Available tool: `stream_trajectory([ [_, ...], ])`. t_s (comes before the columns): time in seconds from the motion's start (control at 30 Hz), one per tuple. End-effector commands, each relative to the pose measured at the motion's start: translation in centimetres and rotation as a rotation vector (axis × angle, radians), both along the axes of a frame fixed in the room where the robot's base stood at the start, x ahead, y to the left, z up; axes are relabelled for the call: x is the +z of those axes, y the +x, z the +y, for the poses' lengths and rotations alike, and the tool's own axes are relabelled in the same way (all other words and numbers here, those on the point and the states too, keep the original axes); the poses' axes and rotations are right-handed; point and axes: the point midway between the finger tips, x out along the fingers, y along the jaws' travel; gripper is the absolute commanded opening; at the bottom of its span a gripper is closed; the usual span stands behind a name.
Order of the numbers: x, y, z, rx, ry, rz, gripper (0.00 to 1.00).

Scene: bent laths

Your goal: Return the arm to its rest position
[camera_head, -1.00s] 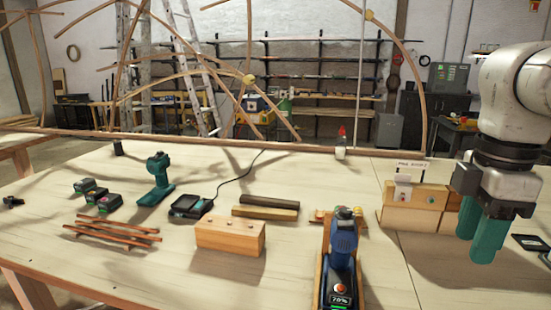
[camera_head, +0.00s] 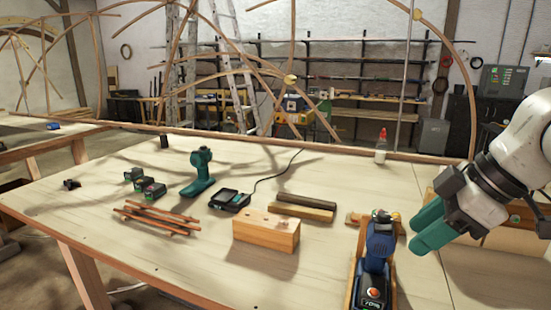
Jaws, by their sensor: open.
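My gripper (camera_head: 428,228) is at the right of the head view, above the table (camera_head: 210,272). Its teal fingers point to the lower left and hold nothing that I can see. The gap between the fingers is hard to make out from this angle. My white arm comes in from the right edge. The gripper hangs to the right of a blue tool (camera_head: 379,245) in a wooden cradle, apart from it in the picture. My arm partly hides wooden blocks at the right.
A red-capped bottle (camera_head: 381,147) stands at the back. The front left tabletop is clear.

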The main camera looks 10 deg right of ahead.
Motion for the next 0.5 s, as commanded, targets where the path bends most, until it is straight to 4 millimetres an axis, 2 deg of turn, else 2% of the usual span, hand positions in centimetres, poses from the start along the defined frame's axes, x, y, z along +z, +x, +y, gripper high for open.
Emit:
stream_trajectory([
  [0.03, -0.9, 0.9, 1.3, -0.010, 0.064, -0.024, 0.43],
  [0.17, -2.9, 2.7, 3.3, -0.075, 0.194, -0.071, 0.43],
  [0.27, -5.2, 3.7, 4.6, -0.142, 0.283, -0.081, 0.43],
  [0.37, -8.1, 4.1, 5.8, -0.216, 0.359, -0.069, 0.43],
  [0.5, -13.3, 3.7, 7.3, -0.335, 0.433, -0.018, 0.43],
])
